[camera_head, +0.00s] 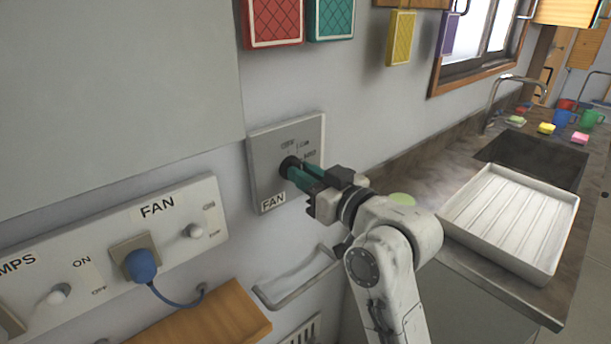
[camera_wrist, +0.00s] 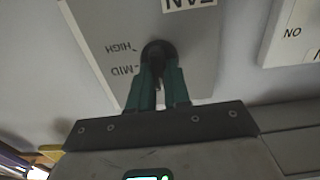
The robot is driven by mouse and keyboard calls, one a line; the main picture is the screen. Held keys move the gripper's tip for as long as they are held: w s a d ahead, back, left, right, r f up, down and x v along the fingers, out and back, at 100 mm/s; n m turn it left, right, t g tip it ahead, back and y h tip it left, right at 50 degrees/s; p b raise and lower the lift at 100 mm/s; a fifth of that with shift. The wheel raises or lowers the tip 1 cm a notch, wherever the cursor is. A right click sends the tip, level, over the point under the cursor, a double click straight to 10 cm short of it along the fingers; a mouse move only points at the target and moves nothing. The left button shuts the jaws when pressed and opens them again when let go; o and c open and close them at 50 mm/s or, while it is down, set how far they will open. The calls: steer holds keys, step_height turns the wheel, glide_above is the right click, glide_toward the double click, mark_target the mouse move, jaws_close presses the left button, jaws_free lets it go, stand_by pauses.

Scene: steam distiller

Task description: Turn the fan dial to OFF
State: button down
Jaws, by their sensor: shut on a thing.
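The fan dial (camera_head: 288,166) is a dark round knob on a grey wall plate (camera_head: 265,150) labelled FAN. My gripper (camera_head: 297,172) has its green fingers shut on the dial, reaching in from the right. In the wrist view the dial (camera_wrist: 158,52) sits between the fingertips (camera_wrist: 160,72), with its plate (camera_wrist: 105,40) upside down. The words HIGH and MID are readable there beside the knob. The OFF mark cannot be made out, and the fingers cover part of the plate, so I cannot tell the dial's exact setting.
A switch panel (camera_head: 180,210) with a second FAN label and a blue plug (camera_head: 140,264) is at the lower left. A metal rail (camera_head: 300,280) and a wooden shelf (camera_head: 215,318) are below. A white tray (camera_head: 512,215) lies on the counter beside the sink (camera_head: 535,158) at right.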

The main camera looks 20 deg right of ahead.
steer(key=shift+f, duration=0.15)
steer(key=c, duration=1.1)
jaws_free()
steer(key=b+v, duration=0.1)
steer(key=v, duration=0.9)
steer(key=shift+s+d, duration=0.15)
steer(key=shift+s, duration=0.25)
steer(key=s+d+f+m+g+h+p, duration=0.15)
steer(key=s+f+g, duration=0.3)
steer(key=f, duration=0.65)
steer(key=s+f+m+g+h, duration=0.15)
steer(key=s+f+g, duration=0.3)
steer(key=f, duration=0.75)
steer(key=s+d+f+g+h, duration=0.1)
steer(key=s+f+g, duration=0.1)
steer(key=s+f, duration=0.2)
steer(key=s+d+f+g+h, duration=0.1)
steer(key=s+f, duration=0.3)
steer(key=s, duration=0.4)
steer(key=s+d+f+m+g+p, duration=0.1)
steer(key=s+f+g, duration=0.2)
steer(key=s, duration=0.3)
steer(key=shift+s+f+g+h, duration=0.4)
steer(key=shift+g, duration=0.2)
